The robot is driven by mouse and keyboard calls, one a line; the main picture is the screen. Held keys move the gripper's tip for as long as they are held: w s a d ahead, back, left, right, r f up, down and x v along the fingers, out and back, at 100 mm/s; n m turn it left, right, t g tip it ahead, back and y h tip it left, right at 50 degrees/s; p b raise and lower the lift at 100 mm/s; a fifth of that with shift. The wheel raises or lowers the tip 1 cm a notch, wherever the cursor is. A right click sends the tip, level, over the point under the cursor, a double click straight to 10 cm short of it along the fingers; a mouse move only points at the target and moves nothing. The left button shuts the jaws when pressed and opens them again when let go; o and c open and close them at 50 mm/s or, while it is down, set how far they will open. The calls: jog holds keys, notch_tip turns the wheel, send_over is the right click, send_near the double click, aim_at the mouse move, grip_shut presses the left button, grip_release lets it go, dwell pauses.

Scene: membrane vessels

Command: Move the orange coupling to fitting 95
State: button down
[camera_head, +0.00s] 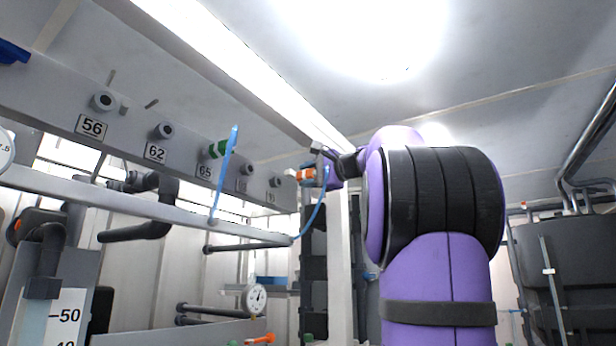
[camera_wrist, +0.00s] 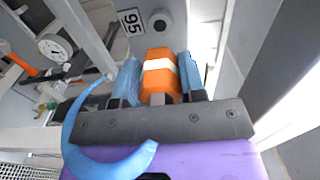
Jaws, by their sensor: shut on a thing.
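The orange coupling (camera_wrist: 159,82), with a white band, sits between the two blue fingers of my gripper (camera_wrist: 160,78); the gripper is shut on it. In the head view the coupling (camera_head: 307,174) shows at the end of my arm, at my gripper (camera_head: 318,172). A blue hose (camera_wrist: 112,165) curves beside the gripper in the wrist view. Fitting 95 (camera_wrist: 160,21), a round grey stub beside its label "95" (camera_wrist: 131,21), lies just past the coupling's front end, with a visible gap between them. In the head view I cannot read which fitting is 95.
A grey rail (camera_head: 150,208) runs below the beam. A dial gauge (camera_head: 255,298) and dark pipes (camera_head: 150,231) stand lower down.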

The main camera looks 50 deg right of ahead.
aim_at(279, 182)
jog(key=shift+w, duration=0.1)
jog(key=shift+w+a, duration=0.15)
jog(key=shift+w, duration=1.25)
jog(key=shift+w+a, duration=0.1)
jog(key=shift+w, duration=1.25)
jog(key=shift+w, duration=0.55)
jog(key=c, duration=0.6)
grip_release()
jog(key=s, duration=1)
jog(key=shift+s+d, duration=0.35)
jog(key=shift+d, duration=0.05)
